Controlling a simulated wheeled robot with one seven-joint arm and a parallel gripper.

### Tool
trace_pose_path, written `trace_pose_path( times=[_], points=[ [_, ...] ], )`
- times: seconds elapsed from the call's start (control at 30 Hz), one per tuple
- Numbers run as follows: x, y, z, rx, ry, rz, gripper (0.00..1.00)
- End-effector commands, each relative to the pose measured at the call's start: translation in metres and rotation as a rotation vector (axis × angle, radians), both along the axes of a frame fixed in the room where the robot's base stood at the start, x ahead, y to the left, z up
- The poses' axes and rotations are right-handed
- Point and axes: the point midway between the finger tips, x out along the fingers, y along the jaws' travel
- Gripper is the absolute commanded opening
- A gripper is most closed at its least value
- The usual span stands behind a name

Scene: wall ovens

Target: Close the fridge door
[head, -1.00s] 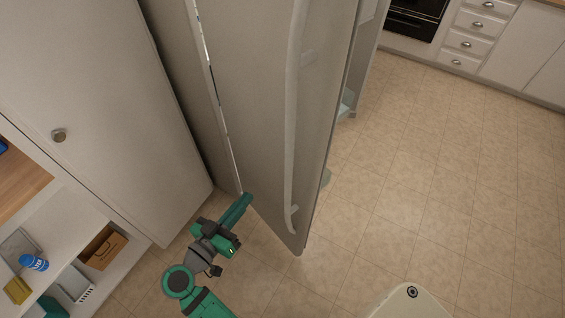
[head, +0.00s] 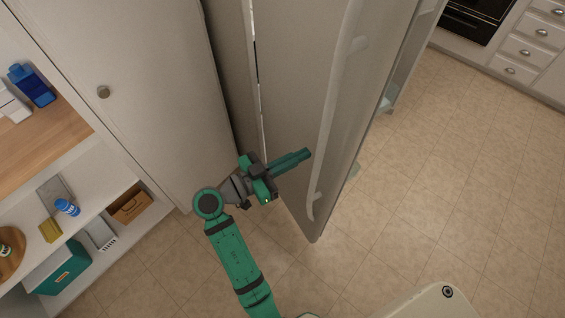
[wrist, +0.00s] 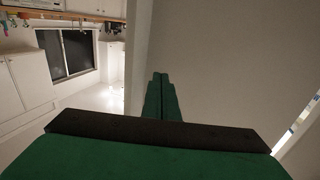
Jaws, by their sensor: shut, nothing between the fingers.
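The grey fridge door (head: 300,80) stands ajar in the head view, with a long vertical handle (head: 337,100) near its right edge. A thin bright gap runs down its left edge. My gripper (head: 308,153) is shut and empty, in front of the door's lower part, its fingertips just left of the handle's lower part. I cannot tell whether it touches the door. In the wrist view my closed green fingers (wrist: 161,77) point at a broad plain grey surface, likely the door (wrist: 225,60).
A tall white cabinet (head: 160,90) stands left of the fridge. Open shelves (head: 90,205) with a blue can (head: 67,207) and a brown box (head: 130,205) are further left. An oven (head: 475,20) and drawers (head: 530,50) are at the back right. The tiled floor (head: 450,180) to the right is clear.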

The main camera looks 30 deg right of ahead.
Motion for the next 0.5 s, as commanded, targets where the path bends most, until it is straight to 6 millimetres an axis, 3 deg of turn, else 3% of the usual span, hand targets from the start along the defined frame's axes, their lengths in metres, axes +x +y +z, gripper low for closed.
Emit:
trace_pose_path(
  times=[0.2,0.5],
  points=[
    [0.001,-0.034,0.000,0.001,-0.001,-0.002,0.00],
    [0.003,-0.049,0.000,0.001,-0.001,0.000,0.00]
  ],
)
